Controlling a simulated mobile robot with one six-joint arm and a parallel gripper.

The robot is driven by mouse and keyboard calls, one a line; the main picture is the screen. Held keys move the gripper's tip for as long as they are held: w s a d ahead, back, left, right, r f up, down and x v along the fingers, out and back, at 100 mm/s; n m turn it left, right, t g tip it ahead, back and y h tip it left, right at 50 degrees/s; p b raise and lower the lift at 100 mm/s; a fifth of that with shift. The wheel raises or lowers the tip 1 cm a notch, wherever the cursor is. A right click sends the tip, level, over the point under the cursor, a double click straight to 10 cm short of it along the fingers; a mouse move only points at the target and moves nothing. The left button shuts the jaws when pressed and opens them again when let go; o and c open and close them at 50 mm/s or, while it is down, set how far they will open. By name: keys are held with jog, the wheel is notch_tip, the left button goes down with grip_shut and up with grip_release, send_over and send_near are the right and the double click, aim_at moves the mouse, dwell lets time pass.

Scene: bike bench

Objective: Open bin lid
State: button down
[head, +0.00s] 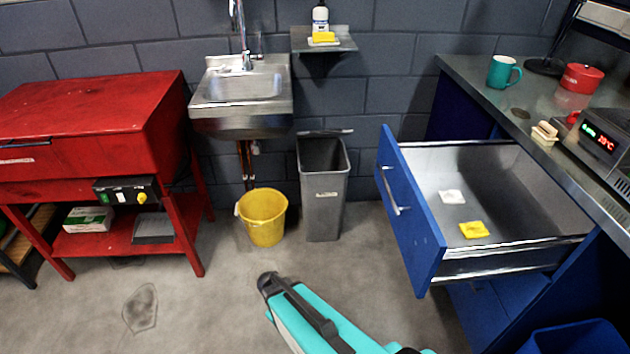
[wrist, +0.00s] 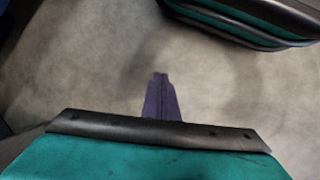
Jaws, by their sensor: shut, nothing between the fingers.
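A tall grey bin (head: 323,205) stands on the floor against the back wall, right of the yellow bucket. Its top looks open and I see into its dark inside. A thin pale edge (head: 326,132) runs along the back of its mouth; I cannot tell whether this is a lid tipped back. My gripper (wrist: 160,80) shows in the wrist view as narrow dark purple fingers, shut together with nothing between them, over bare floor. The bin is not in the wrist view. In the head view my teal arm is at bottom centre, apart from the bin.
A yellow bucket (head: 262,218) stands under the steel sink (head: 240,95). A red cabinet (head: 90,130) is at left. A blue drawer (head: 405,210) is pulled out at right, holding a yellow and a white item. The floor before the bin is clear.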

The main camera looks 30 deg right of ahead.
jog(key=s+a+f+m+g+y, duration=0.1)
jog(key=s+a, duration=0.2)
jog(key=s, duration=0.3)
jog(key=s+a+m+y, duration=0.1)
jog(key=s+a, duration=0.2)
jog(key=s, duration=0.4)
jog(key=shift+a+f+g, duration=0.3)
jog(key=shift+f+g, duration=0.1)
jog(key=shift+s, duration=0.25)
